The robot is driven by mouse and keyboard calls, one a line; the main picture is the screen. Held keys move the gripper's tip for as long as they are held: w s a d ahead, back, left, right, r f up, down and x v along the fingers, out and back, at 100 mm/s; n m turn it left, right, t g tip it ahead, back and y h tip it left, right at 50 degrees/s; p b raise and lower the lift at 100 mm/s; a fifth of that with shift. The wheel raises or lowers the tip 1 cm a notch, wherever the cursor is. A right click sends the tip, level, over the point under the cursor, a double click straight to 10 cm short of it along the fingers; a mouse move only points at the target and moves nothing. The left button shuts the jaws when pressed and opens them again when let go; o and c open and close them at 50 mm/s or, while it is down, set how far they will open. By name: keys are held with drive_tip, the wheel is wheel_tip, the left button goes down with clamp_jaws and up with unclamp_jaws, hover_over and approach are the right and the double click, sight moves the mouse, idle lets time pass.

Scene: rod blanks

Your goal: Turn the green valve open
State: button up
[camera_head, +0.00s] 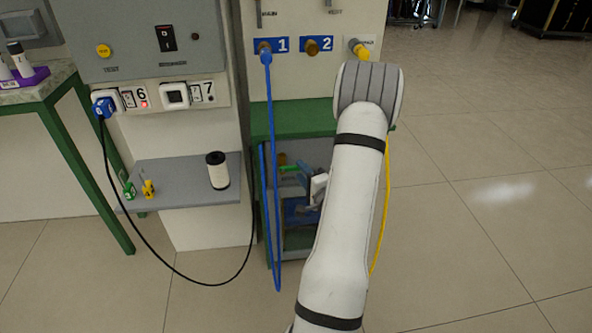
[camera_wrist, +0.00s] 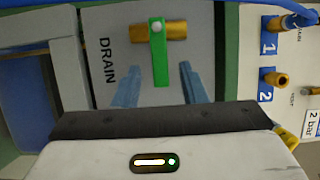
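The green valve handle (camera_wrist: 160,62) sits on a brass valve body (camera_wrist: 143,33) in the wrist view, on a grey panel lettered DRAIN. The handle lies across the brass body and runs down the picture towards my gripper. My gripper (camera_wrist: 160,78) is open, with one blue finger on each side of the handle's end and visible gaps between. I cannot tell whether the fingertips reach as far in depth as the handle. In the head view, the green handle (camera_head: 289,169) shows small inside the green-framed bay, beside my gripper; my arm hides part of the bay.
A blue hose (camera_head: 268,120) hangs from port 1 in front of the bay's left side. A yellow hose (camera_head: 387,170) hangs behind my arm. A grey shelf (camera_head: 185,190) with a white spool (camera_head: 217,170) stands to the left.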

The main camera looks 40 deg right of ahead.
drive_tip(key=shift+w+d, duration=0.15)
drive_tip(key=shift+w, duration=0.65)
drive_tip(key=shift+w+d, duration=0.1)
drive_tip(key=shift+w, duration=0.7)
drive_tip(key=shift+c, duration=0.2)
